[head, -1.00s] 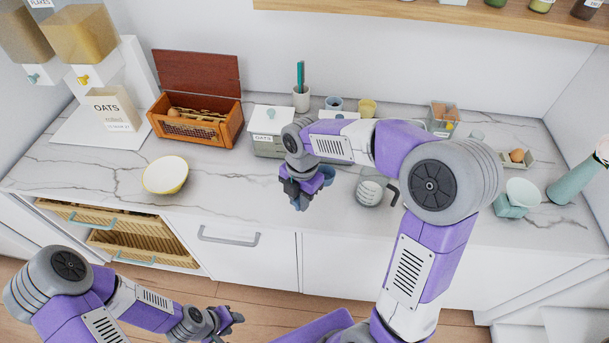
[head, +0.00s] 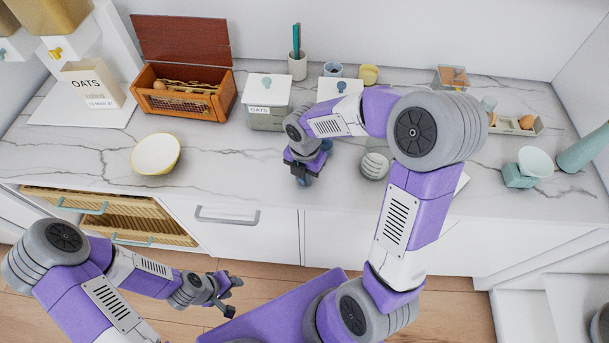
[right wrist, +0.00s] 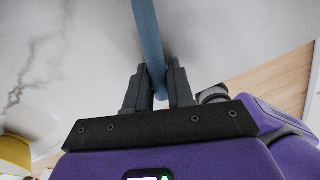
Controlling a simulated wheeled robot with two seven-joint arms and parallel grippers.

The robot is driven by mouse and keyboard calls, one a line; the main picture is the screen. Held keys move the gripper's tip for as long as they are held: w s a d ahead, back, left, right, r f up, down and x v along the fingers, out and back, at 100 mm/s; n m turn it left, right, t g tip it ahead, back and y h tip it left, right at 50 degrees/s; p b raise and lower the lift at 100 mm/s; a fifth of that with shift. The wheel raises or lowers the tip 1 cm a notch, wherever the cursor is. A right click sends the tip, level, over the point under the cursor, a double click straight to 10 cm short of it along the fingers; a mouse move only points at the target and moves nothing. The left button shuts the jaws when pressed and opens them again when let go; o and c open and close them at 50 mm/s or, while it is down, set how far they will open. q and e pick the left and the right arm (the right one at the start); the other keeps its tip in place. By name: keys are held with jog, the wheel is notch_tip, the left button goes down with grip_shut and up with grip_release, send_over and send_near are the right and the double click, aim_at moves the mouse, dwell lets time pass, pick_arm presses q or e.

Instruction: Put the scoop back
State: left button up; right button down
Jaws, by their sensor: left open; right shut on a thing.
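My right gripper (head: 302,178) is over the counter, in front of the white-lidded OATS canister (head: 265,120). In the right wrist view its fingers (right wrist: 158,88) are shut on a thin blue handle (right wrist: 148,45), which looks like the scoop's. The handle runs up out of that picture, so the scoop's far end is hidden. In the head view only a small blue bit shows at the fingertips. A second white-lidded canister (head: 338,92) is partly hidden behind my right arm. My left gripper (head: 228,292) is open and empty, low in front of the drawers.
A white and yellow bowl (head: 156,153) stands left on the counter. A wooden bread box (head: 180,95) has its lid up. A grey striped jug (head: 375,165) is just right of my right gripper. A teal scale (head: 520,175) stands right. Drawers (head: 125,222) are open at left.

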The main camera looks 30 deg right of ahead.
jog(key=c, duration=1)
grip_release()
notch_tip(320, 180, up, 12)
jog(key=p, duration=0.3)
